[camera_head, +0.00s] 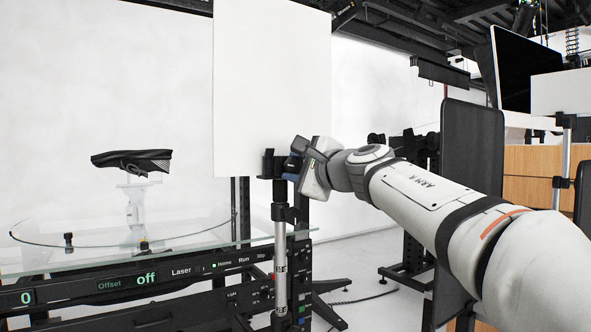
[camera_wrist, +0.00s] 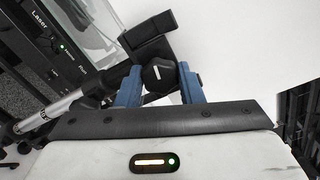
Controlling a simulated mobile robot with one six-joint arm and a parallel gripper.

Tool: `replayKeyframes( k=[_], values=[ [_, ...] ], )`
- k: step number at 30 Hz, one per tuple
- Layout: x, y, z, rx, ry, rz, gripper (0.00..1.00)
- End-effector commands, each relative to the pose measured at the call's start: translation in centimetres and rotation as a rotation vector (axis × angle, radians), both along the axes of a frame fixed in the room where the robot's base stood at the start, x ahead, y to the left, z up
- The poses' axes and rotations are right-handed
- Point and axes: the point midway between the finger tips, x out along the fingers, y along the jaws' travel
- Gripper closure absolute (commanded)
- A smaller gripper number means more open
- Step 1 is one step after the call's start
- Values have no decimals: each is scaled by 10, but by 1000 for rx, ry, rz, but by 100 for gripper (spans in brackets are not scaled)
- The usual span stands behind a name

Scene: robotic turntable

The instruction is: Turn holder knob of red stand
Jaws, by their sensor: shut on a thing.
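The stand has a silver pole (camera_head: 280,245) and a black holder (camera_head: 271,164) at its top; I see no red on it. In the wrist view the pole (camera_wrist: 65,106) runs to the lower left and the holder (camera_wrist: 151,50) sits at the top. The holder's dark knob (camera_wrist: 157,75), with a white mark, lies between my blue fingers. My gripper (camera_head: 291,167) reaches the holder from the right. In the wrist view my gripper (camera_wrist: 159,80) is shut on the knob. The knob is hidden in the head view.
A tall white panel (camera_head: 272,80) rises behind the holder. A black board (camera_head: 470,150) stands behind my arm.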

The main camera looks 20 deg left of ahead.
Motion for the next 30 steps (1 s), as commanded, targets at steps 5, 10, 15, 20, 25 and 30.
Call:
replayKeyframes(
  k=[5, 10, 15, 20, 25, 30],
  values=[
    [1, -1, 0, -28, -33, -3, 89],
    [1, -1, 0, -35, -45, -3, 89],
    [1, -1, 0, -36, -45, -3, 89],
    [1, -1, 0, -35, -45, -3, 89],
    [1, 0, 0, -36, -44, -1, 52],
    [0, 0, 0, -36, -44, -1, 44]
  ],
)
